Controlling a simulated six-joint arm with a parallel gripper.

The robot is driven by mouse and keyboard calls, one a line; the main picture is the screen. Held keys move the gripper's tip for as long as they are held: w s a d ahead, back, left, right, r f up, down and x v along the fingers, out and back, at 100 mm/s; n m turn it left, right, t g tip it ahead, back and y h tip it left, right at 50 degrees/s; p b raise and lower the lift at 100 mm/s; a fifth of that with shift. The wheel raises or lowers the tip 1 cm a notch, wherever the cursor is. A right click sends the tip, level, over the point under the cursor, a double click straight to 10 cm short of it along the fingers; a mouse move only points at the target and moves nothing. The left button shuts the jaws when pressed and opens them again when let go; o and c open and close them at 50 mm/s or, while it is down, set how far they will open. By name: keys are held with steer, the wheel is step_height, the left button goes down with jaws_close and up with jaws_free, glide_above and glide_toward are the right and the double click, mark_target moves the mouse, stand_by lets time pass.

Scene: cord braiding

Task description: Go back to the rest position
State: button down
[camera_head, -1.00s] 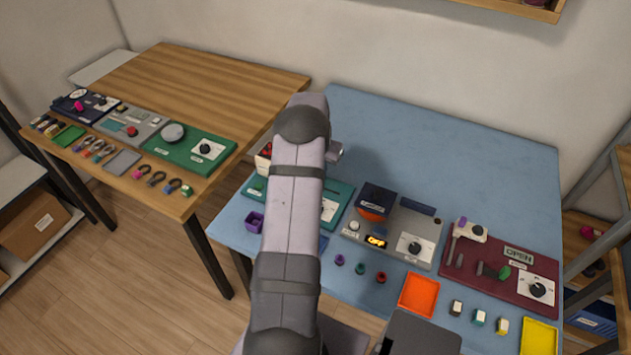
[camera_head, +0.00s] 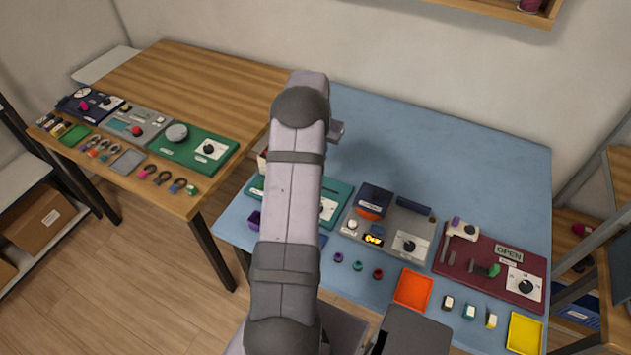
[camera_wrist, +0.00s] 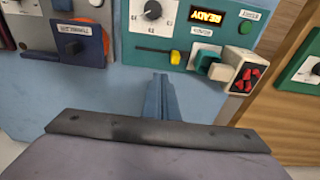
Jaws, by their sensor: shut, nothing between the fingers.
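My gripper (camera_wrist: 161,97) shows in the wrist view with its two blue-grey fingers together and nothing between them. It is over the blue mat (camera_head: 430,150), close to the green panel (camera_wrist: 185,45). In the head view my raised arm hides the fingers. The green panel carries a READY display, a dial, a yellow slider (camera_wrist: 175,57) and a white block with red parts (camera_wrist: 247,72), all apart from the fingers.
The grey panel (camera_head: 392,222) with a dark blue box and the maroon panel (camera_head: 490,268) stand to the right. An orange tray (camera_head: 412,290) and a yellow tray (camera_head: 524,333) lie in front. The back of the mat is clear. A wooden table (camera_head: 200,85) stands left.

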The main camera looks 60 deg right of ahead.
stand_by(0.4)
